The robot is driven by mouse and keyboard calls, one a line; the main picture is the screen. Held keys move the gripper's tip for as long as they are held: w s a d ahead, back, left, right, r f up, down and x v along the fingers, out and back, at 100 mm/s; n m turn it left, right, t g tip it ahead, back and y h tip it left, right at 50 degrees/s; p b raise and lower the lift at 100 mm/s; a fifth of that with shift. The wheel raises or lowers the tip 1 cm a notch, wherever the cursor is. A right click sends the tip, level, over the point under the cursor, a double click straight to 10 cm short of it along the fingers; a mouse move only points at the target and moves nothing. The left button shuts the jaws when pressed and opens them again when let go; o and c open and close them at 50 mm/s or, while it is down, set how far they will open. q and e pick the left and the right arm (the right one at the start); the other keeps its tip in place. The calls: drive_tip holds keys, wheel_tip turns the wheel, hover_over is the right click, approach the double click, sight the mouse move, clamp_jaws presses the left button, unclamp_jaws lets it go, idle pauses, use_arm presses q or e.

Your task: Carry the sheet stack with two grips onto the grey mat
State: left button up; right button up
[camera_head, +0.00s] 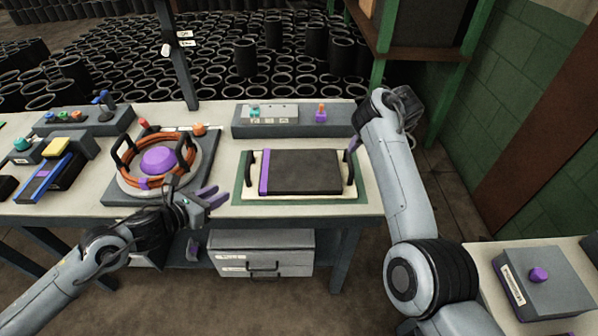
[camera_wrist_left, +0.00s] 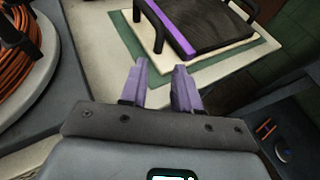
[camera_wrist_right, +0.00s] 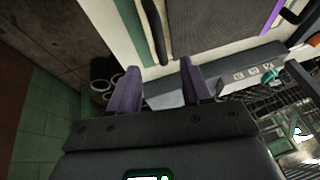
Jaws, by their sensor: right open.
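The dark sheet stack (camera_head: 308,171) has a purple stripe along its left side. It lies flat on a cream board with a green border (camera_head: 300,201), with a black handle at each end; it also shows in the left wrist view (camera_wrist_left: 208,22) and the right wrist view (camera_wrist_right: 215,22). My left gripper (camera_head: 213,197) is open and empty, left of the left handle (camera_head: 248,168) and apart from it. My right gripper (camera_head: 354,145) is open and empty near the right handle (camera_head: 349,168); its fingers show apart in the right wrist view (camera_wrist_right: 160,85). I cannot identify a grey mat.
A coil of orange hose (camera_head: 133,178) around a purple dome stands left of my left gripper. A grey control panel (camera_head: 280,121) runs behind the stack. A second table with a grey box (camera_head: 545,288) stands at lower right. The bench front edge is close to the stack.

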sight(246, 180)
use_arm(q)
drive_tip(key=x, duration=0.8)
drive_tip(key=shift+w+d+r, duration=0.1)
drive_tip(key=shift+w+d, duration=0.05)
use_arm(e)
drive_tip(key=x, duration=0.8)
drive_tip(key=shift+f, duration=0.1)
use_arm(q)
drive_tip(key=shift+w+d, duration=0.1)
drive_tip(key=shift+w, duration=0.05)
use_arm(e)
drive_tip(key=shift+w+d+f, duration=0.1)
drive_tip(key=shift+w, duration=0.2)
use_arm(q)
drive_tip(key=shift+x, duration=1)
use_arm(e)
drive_tip(key=shift+x, duration=1)
drive_tip(key=shift+s, duration=0.1)
use_arm(q)
clamp_jaws()
use_arm(e)
drive_tip(key=c, duration=0.6)
clamp_jaws()
